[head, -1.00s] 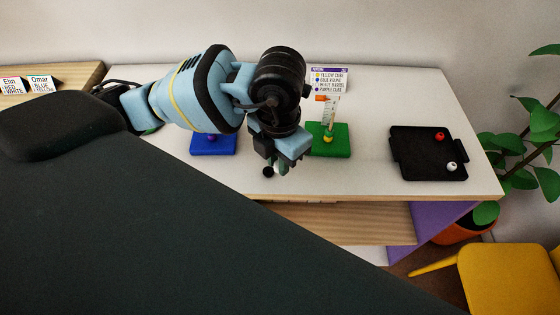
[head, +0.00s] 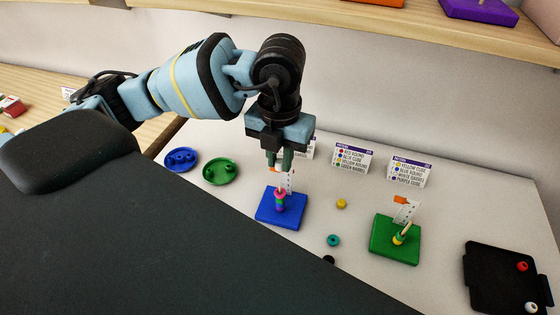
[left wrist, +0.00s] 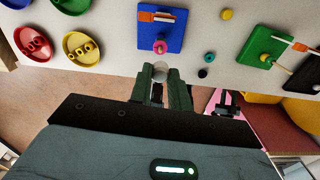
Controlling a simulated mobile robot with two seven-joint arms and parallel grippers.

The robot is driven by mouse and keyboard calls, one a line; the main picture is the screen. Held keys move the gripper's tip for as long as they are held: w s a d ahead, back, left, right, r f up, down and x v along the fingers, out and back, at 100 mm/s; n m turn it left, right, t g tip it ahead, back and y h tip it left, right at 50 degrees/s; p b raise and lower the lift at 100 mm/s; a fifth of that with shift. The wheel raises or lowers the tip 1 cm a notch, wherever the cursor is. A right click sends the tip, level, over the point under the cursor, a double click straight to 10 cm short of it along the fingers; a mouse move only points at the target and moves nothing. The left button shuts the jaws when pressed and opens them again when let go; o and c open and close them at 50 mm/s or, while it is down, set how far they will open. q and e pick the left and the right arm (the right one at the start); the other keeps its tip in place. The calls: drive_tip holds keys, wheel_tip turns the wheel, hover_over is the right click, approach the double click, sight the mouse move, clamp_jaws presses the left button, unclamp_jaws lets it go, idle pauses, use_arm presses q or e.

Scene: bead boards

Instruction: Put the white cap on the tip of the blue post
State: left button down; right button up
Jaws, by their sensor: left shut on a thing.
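The blue board (head: 282,212) stands mid-table, with a post bearing pink and purple beads (head: 279,199). My left gripper (head: 280,162) points down just above and behind this post in the head view. In the left wrist view my left gripper (left wrist: 160,78) is shut on a small whitish round piece, the white cap (left wrist: 160,68), held between the fingertips. A pink bead (left wrist: 160,47) shows on the blue board (left wrist: 163,30) just beyond the cap. The cap looks apart from the post. The post's tip is not clear.
A green board (head: 392,252) with a leaning post stands to the right. A black tray (head: 480,275) holds red and white pieces. Loose yellow (head: 341,203), teal (head: 333,240) and black (head: 328,259) beads lie between the boards. Blue (head: 180,160) and green (head: 221,171) dishes stand left.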

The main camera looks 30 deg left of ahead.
sight(280, 187)
use_arm(q)
drive_tip(key=shift+s+f, duration=0.1)
drive_tip(key=shift+f, duration=0.1)
use_arm(e)
drive_tip(key=shift+s+f, duration=0.1)
drive_tip(key=shift+s, duration=0.25)
use_arm(q)
drive_tip(key=shift+f, duration=1)
drive_tip(key=shift+f+b, duration=0.3)
drive_tip(key=shift+f, duration=1.1)
use_arm(e)
drive_tip(key=shift+s+f, duration=0.2)
drive_tip(key=shift+f, duration=0.15)
use_arm(q)
drive_tip(key=shift+f, duration=0.65)
use_arm(e)
drive_tip(key=shift+s+f, duration=0.15)
use_arm(q)
drive_tip(key=shift+f, duration=0.35)
drive_tip(key=c, duration=1.2)
unclamp_jaws()
drive_tip(key=shift+c, duration=0.2)
